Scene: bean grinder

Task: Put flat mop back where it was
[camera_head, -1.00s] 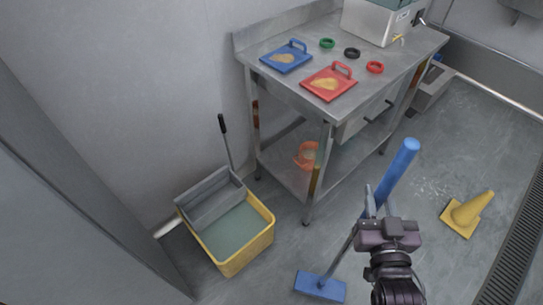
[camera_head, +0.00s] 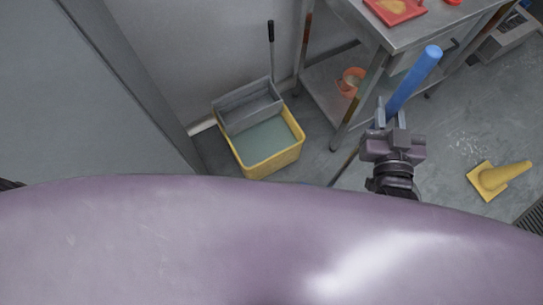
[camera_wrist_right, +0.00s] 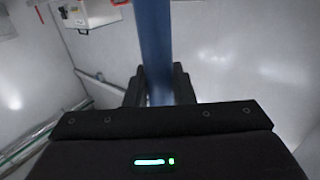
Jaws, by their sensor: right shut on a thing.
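The flat mop's thick blue handle (camera_head: 414,80) rises above my right gripper (camera_head: 388,122) in the head view. The thin lower pole (camera_head: 345,166) slants down to the left. The blue mop head is hidden behind a large part of my own body across the bottom. My right gripper is shut on the handle. In the right wrist view the blue handle (camera_wrist_right: 154,50) stands between the two dark fingers (camera_wrist_right: 158,90). My left gripper is not in view.
A yellow mop bucket (camera_head: 262,150) with a grey wringer (camera_head: 247,106) stands by the wall. A steel table (camera_head: 405,38) with a lower shelf stands right of it, an orange bucket (camera_head: 352,80) at the shelf.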

